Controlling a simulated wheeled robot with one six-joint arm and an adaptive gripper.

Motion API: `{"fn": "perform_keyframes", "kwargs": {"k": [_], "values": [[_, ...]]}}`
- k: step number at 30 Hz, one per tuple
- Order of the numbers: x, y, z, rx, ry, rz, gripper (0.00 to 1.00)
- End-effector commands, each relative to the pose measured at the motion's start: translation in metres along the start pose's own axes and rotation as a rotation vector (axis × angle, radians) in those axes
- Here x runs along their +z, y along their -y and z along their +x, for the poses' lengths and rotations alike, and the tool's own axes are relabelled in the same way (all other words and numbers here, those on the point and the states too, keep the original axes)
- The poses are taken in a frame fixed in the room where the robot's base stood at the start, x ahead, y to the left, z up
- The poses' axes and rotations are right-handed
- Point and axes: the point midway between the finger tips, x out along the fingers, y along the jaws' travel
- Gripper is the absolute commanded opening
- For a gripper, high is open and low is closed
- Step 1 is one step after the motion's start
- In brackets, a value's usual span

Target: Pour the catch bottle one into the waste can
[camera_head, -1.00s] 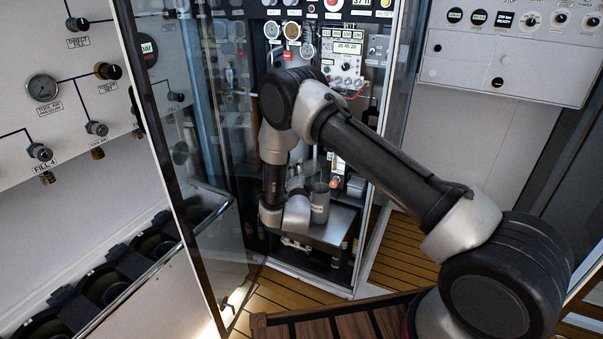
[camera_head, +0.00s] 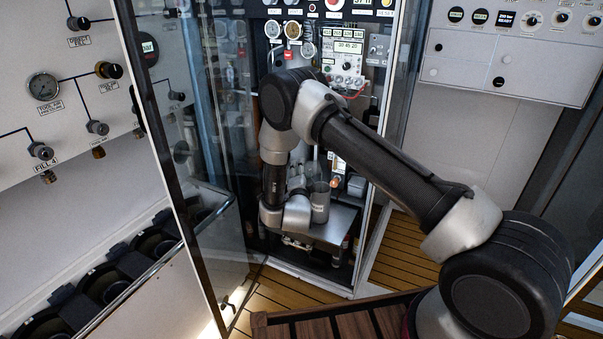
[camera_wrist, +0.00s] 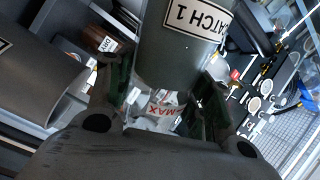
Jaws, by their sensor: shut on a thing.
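Catch bottle one (camera_wrist: 165,50) is a dark grey-green cylinder with a white "CATCH 1" label, at the top middle of the wrist view. My gripper (camera_wrist: 167,97) is shut on it, with a dark finger on each side. The waste can is probably the grey open-topped can (camera_head: 320,204) standing on the metal shelf in the head view, just right of my wrist. A wide grey cylinder with an open rim (camera_wrist: 45,85) lies left of the bottle in the wrist view. My arm hides the bottle and fingers in the head view. I cannot tell the bottle's tilt or contents.
The shelf (camera_head: 336,230) is inside a narrow cabinet with gauges and switches (camera_head: 345,50) at the back. A glass door (camera_head: 190,150) stands open at the left. The cabinet's right frame (camera_head: 377,150) is close beside my arm.

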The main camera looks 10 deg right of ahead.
Motion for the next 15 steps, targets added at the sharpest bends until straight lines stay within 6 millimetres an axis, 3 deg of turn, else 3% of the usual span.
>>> {"fn": "perform_keyframes", "kwargs": {"k": [15], "values": [[0.0008,-0.0029,0.0,0.0,0.0,0.118,0.27]]}}
